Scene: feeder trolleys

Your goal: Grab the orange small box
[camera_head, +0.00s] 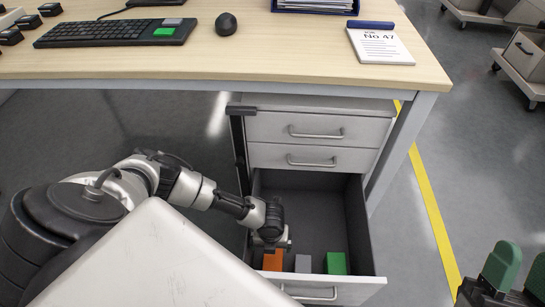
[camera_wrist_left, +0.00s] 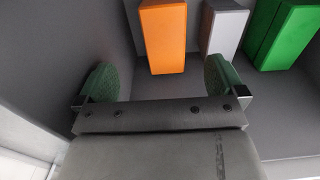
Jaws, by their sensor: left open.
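The orange small box (camera_head: 273,260) stands in the open bottom drawer (camera_head: 355,232), near its front left. It also shows upright in the left wrist view (camera_wrist_left: 164,38). My left gripper (camera_wrist_left: 160,82) is open and empty inside the drawer. Its green fingertips are spread wider than the orange box and sit below it in the wrist picture, with nothing between them. In the head view my left arm partly covers the orange box from above. My right gripper (camera_head: 513,268) is at the lower right edge, away from the drawer, with green fingers apart.
A grey box (camera_head: 303,263) and a green box (camera_head: 336,263) stand in the drawer to the right of the orange one. Drawer walls are close around my left gripper. The desk (camera_head: 300,55) holds a keyboard, mouse and notepad above two closed drawers.

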